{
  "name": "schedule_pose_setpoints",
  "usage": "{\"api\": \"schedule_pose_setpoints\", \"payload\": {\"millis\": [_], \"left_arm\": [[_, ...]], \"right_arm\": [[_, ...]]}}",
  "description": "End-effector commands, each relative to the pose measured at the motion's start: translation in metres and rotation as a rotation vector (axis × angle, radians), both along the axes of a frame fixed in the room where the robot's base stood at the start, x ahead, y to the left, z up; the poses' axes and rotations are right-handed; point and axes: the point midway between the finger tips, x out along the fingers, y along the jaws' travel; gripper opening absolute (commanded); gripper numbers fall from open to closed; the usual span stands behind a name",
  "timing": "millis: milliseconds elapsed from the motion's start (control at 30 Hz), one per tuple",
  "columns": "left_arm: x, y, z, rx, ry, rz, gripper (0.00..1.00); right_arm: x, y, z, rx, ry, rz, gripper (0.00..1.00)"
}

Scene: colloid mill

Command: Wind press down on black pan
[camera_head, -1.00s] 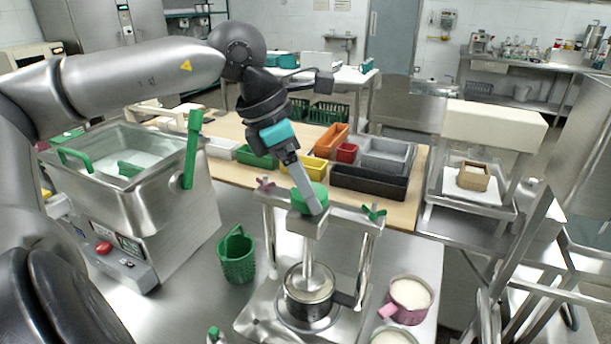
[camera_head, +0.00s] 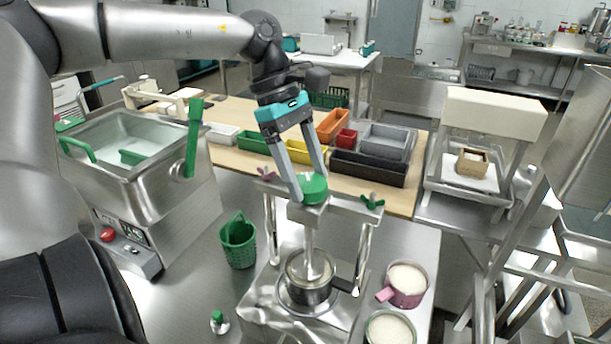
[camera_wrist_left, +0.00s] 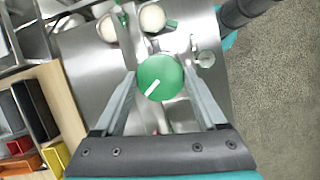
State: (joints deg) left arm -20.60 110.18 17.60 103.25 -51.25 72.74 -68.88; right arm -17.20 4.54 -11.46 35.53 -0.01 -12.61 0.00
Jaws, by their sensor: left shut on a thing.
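The press (camera_head: 343,205) stands on the metal table, a steel frame with a central screw topped by a round green knob (camera_head: 316,188). The knob also shows in the left wrist view (camera_wrist_left: 165,84), with a white line on it. My left gripper (camera_head: 309,189) comes from above and is shut on the knob, one finger on each side. The black pan (camera_head: 293,293) sits on the press base under the screw, its handle pointing right. The screw's lower end reaches down into the pan. My right gripper is not in view.
A pink cup (camera_head: 401,299) and a pale green cup (camera_head: 371,330) of white contents stand right of the press. A green basket (camera_head: 238,250) stands left of it, near a steel tank (camera_head: 185,220). Coloured bins (camera_head: 368,170) lie behind. Bare table lies between basket and tank.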

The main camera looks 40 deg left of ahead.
Motion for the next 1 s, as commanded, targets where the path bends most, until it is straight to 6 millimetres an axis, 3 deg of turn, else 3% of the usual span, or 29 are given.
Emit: {"api": "schedule_pose_setpoints", "payload": {"millis": [700,733,933,1000], "left_arm": [[0.0001,0.0005,-0.0005,0.003,0.001,-0.082,0.18],[0.0,0.0004,-0.0006,0.003,0.001,-0.082,0.75],[0.0001,0.0004,-0.0005,0.002,0.001,-0.082,0.97],[0.0001,0.0003,-0.0003,0.002,0.001,-0.082,1.0]], "right_arm": [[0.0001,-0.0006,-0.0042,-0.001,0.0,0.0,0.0],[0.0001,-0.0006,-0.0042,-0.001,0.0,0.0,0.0],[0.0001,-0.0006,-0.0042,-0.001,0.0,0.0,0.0],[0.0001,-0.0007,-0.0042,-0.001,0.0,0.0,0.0]]}}
